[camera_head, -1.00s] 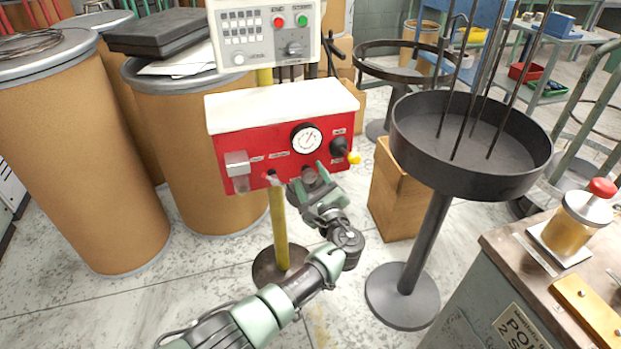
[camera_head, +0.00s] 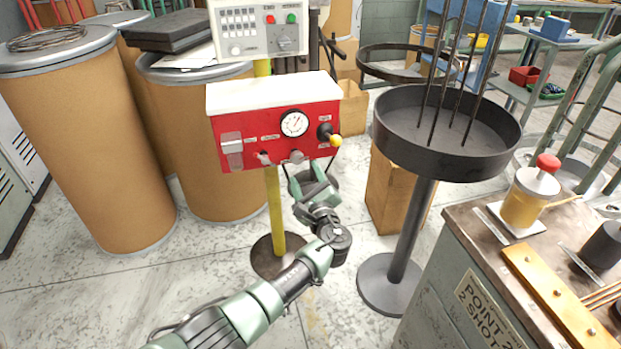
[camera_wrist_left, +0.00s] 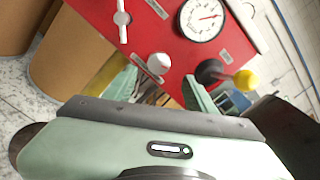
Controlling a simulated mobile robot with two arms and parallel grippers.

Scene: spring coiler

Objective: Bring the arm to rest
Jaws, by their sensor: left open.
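My left arm (camera_head: 255,307) reaches in from the bottom of the head view. Its left gripper (camera_head: 300,165) is just below the red control box (camera_head: 240,120), near the box's lower knobs. In the left wrist view the two green fingers (camera_wrist_left: 160,85) stand apart, with a round grey knob (camera_wrist_left: 159,63) of the red box beyond them. The gap between the fingers looks empty. The black lever with a yellow ball (camera_head: 334,140) is right of the gripper, and it also shows in the left wrist view (camera_wrist_left: 246,80). My right gripper is not in view.
A yellow post (camera_head: 275,210) carries the red box and a white panel (camera_head: 258,30). A black round tray stand (camera_head: 450,160) with upright rods is to the right. Brown drums (camera_head: 85,150) stand left. A workbench (camera_head: 480,240) is at lower right.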

